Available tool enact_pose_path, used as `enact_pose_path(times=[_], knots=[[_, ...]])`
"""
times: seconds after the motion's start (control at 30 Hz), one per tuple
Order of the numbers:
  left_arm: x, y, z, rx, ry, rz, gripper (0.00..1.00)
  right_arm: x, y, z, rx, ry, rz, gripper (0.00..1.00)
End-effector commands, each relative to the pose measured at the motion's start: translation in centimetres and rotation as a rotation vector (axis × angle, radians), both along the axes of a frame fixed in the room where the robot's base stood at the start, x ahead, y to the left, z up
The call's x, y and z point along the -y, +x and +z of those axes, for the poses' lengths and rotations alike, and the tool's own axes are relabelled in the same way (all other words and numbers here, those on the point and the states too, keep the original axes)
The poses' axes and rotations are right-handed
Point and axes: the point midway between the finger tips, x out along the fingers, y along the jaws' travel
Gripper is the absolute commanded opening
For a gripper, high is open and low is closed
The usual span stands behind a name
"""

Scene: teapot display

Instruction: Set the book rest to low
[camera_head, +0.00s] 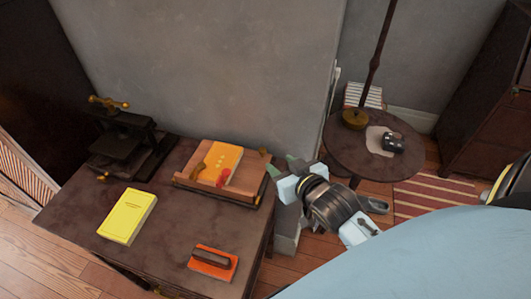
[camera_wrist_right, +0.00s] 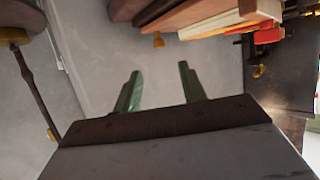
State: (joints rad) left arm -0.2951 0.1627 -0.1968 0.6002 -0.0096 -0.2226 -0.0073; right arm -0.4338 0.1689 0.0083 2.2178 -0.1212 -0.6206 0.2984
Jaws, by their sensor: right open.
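The book rest (camera_head: 182,179) is a wooden stand on the dark table, with an orange book (camera_head: 224,158) leaning on it and a red piece (camera_head: 223,178) at its front. A small brass knob (camera_head: 264,153) shows at its back right corner. In the right wrist view the wooden book rest (camera_wrist_right: 205,22) is at the top, with a brass knob (camera_wrist_right: 158,41) below its edge. My right gripper (camera_head: 282,166) is open and empty just right of the rest; its green fingers (camera_wrist_right: 160,88) appear apart from it. My left gripper is not in view.
The table (camera_head: 85,215) also holds a yellow book (camera_head: 127,216), a black press (camera_head: 122,140) and an orange block with a dark handle (camera_head: 212,262). A round side table (camera_head: 350,155) with a lamp pole (camera_head: 380,45) stands at right. A grey wall (camera_head: 210,70) is behind.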

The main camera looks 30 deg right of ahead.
Motion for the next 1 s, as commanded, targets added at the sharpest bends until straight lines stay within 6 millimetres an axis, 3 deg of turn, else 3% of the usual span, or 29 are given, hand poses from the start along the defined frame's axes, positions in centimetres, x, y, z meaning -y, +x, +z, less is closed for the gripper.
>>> enact_pose_path(times=[0.03,0.1,0.4,0.6,0.93,1.0], knots=[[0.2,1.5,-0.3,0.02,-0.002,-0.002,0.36,0.1,1.1,-0.6,0.002,-0.001,0.0,0.41],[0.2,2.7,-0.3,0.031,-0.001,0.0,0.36,0.2,2.5,-1.2,0.001,-0.001,0.0,0.41],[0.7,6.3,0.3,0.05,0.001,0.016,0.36,0.6,7.3,-3.2,-0.001,0.0,0.0,0.41],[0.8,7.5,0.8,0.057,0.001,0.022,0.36,0.7,8.7,-3.7,-0.002,0.0,0.0,0.41],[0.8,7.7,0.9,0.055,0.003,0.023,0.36,0.7,9.0,-3.8,-0.003,0.0,0.0,0.41],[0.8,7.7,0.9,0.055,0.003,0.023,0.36,0.7,9.0,-3.8,-0.003,0.0,0.0,0.35]])
